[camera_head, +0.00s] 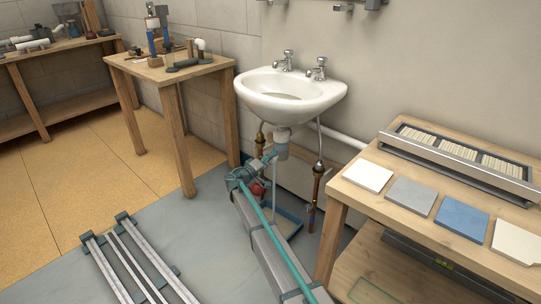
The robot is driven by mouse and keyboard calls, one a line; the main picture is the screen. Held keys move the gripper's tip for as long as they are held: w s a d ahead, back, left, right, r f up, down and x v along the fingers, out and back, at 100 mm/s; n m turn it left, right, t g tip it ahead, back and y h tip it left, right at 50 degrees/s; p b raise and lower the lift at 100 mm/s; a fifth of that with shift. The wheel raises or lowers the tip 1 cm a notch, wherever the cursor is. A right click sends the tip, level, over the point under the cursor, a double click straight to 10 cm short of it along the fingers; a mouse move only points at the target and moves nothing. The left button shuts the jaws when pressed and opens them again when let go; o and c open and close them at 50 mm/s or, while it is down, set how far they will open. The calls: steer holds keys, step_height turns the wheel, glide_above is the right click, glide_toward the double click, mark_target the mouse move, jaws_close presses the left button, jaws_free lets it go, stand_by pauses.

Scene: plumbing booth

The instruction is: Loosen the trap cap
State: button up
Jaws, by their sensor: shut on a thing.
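The white basin (290,92) hangs on the wall, with a pale grey trap (281,149) below its drain. My gripper (270,157) reaches up to the trap's lower part from the left and front. It is shut on the trap cap, which its fingers and wrist mostly hide. The cap's edge and thread are too small to make out.
Copper and braided supply pipes (317,185) run down right of the trap. A blue tray (291,224) lies on the floor below, partly behind my arm. A wooden bench with tiles (407,195) stands close on the right, a wooden table (170,72) on the left.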

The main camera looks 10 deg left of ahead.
steer(key=n+p, duration=0.6)
steer(key=n, duration=0.1)
steer(key=shift+r+p, duration=0.15)
steer(key=shift+p, duration=0.15)
steer(key=n+p, duration=0.3)
steer(key=n, duration=0.1)
steer(key=shift+f+n+p, duration=0.25)
steer(key=shift+n+p, duration=0.45)
steer(key=o, duration=1.1)
steer(key=shift+o, duration=0.2)
steer(key=shift+s, duration=0.1)
steer(key=v, duration=1.2)
